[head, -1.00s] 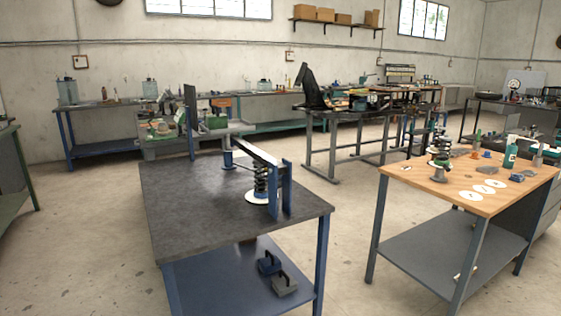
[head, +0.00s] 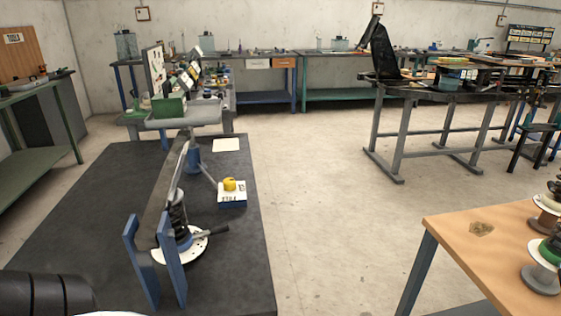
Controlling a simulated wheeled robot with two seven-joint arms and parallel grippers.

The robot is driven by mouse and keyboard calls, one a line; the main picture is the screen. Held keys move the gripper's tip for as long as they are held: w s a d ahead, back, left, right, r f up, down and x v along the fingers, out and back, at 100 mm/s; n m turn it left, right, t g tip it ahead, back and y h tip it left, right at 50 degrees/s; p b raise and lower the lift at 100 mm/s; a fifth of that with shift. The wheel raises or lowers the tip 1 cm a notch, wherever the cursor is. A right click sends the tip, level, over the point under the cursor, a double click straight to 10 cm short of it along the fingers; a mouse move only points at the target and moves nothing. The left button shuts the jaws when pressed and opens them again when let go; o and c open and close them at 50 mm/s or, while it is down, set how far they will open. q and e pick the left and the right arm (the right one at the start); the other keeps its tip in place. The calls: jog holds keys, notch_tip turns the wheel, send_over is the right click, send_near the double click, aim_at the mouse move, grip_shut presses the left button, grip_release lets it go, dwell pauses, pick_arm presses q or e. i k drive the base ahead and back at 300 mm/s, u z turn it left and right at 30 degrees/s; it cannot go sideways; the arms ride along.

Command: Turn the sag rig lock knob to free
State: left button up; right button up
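The sag rig (head: 170,220) stands on a dark-topped table, with two blue uprights at its near end, a long bar and a dark coil spring on a white round plate (head: 194,247). To its right, a yellow knob (head: 230,184) sits on a small blue box with a white lettered face (head: 231,199). The lettering is too small to read surely, and I cannot tell which way the knob is turned. Neither gripper shows. A dark ribbed part at the lower left corner looks like part of my arm.
A dark lever (head: 213,231) sticks out right of the spring. A pale sheet (head: 226,145) lies on the far end of the dark table (head: 245,270). A wooden-topped table (head: 450,235) stands at the right, with open floor between (head: 325,220).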

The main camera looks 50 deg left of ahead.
aim_at(229, 183)
jog(key=i, duration=0.5)
jog(key=u, duration=3.1)
